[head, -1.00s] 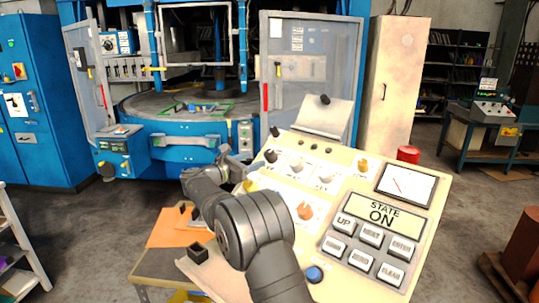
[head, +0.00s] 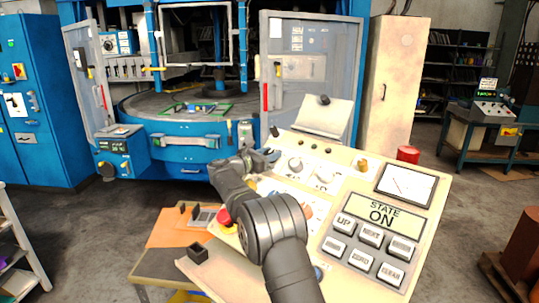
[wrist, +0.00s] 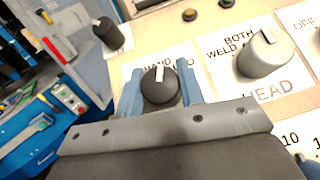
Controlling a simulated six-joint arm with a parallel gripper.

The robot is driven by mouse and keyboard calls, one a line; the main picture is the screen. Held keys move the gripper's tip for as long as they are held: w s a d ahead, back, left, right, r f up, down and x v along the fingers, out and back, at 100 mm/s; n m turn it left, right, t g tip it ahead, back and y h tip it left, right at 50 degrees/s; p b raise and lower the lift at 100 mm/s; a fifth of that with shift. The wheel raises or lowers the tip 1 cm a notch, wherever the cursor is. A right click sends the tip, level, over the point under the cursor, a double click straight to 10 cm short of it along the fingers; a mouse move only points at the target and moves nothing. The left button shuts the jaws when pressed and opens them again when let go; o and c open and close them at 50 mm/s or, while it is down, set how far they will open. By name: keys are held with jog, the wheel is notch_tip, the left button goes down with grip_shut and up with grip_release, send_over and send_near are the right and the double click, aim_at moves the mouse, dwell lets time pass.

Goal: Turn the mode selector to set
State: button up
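The mode selector appears to be the black round knob (wrist: 160,88) with a white pointer line, in the wrist view. Its pointer faces roughly up the picture. The label behind it is partly covered; "HAND" and a final "O" show. My gripper (wrist: 160,92) has its two blue fingers apart, one on each side of this knob. I cannot tell whether they touch it. In the head view my gripper (head: 262,158) is at the left part of the cream control panel (head: 430,215), and the selector is not clearly visible there.
A grey knob (wrist: 263,54) labelled "BOTH" and "HEAD" stands close to the right of my gripper. Another black knob (wrist: 108,31) is at the upper left. A large blue machine stands behind.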

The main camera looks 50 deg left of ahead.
jog(key=c, duration=0.3)
jog(key=shift+c, duration=0.2)
jog(key=shift+n+y, duration=0.3)
jog(key=n+y, duration=0.2)
jog(key=n, duration=0.1)
jog(key=n+g+y, duration=0.1)
jog(key=n+y, duration=0.2)
jog(key=shift+g, duration=0.3)
jog(key=n+g+y, duration=0.2)
jog(key=n, duration=0.1)
jog(key=n+g+y, duration=0.2)
jog(key=n, duration=0.2)
jog(key=shift+y, duration=0.4)
jog(key=shift+a+n+g+y, duration=0.1)
jog(key=shift+n+g+y, duration=0.5)
jog(key=shift+n+g, duration=1.25)
jog(key=shift+s+n+g, duration=0.1)
jog(key=shift+n+g, duration=0.15)
jog(key=shift+g, duration=0.1)
jog(key=o, duration=1)
